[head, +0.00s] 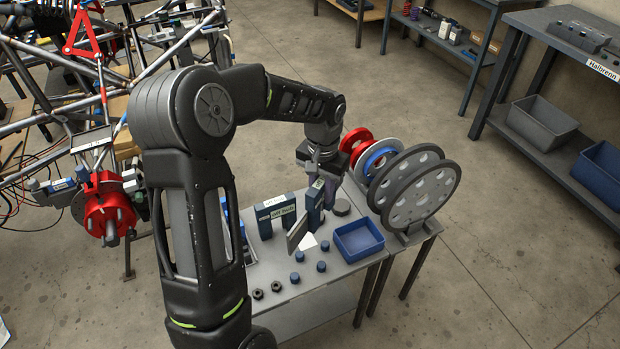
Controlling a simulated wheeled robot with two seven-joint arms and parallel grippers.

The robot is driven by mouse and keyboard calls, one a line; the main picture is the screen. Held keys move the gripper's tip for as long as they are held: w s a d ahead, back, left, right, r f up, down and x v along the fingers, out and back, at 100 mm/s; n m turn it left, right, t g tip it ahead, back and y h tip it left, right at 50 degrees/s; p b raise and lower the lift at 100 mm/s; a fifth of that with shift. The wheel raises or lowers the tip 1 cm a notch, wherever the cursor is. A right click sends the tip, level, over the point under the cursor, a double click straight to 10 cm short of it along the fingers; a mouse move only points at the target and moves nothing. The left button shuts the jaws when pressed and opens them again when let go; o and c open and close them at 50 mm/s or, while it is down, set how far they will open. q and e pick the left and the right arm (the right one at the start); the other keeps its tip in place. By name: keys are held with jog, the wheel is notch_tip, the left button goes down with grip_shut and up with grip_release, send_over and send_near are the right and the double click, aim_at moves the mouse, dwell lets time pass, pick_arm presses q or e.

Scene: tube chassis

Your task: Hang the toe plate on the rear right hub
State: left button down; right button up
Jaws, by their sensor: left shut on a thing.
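My left gripper (320,188) reaches down over the near workbench and is shut on what looks like the toe plate (298,232). The plate shows as a thin, tilted grey panel below the fingers. The exact grip is too small to make out. A red hub (107,208) sits on the tube chassis (68,160) at the left, well apart from the gripper. I take it as the rear right hub. A blue-grey box-shaped device is beside it. My right gripper is not in view.
The workbench (262,275) carries blue labelled blocks (265,228), a blue bin (359,240), small blue caps and dark nuts. Large grey discs (420,190) stand upright at its right end. My left arm hides the floor between chassis and bench. Shelves stand at the right.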

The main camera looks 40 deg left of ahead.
pick_arm(q)
jog(key=s+d+f+n+b, duration=0.1)
jog(key=d+f, duration=0.2)
jog(key=d, duration=0.4)
jog(key=s+d+f+n+b, duration=0.1)
jog(key=d+f, duration=0.1)
jog(key=d, duration=0.6)
jog(key=shift+d+f, duration=0.25)
jog(key=shift+f, duration=0.15)
jog(key=shift+s, duration=0.1)
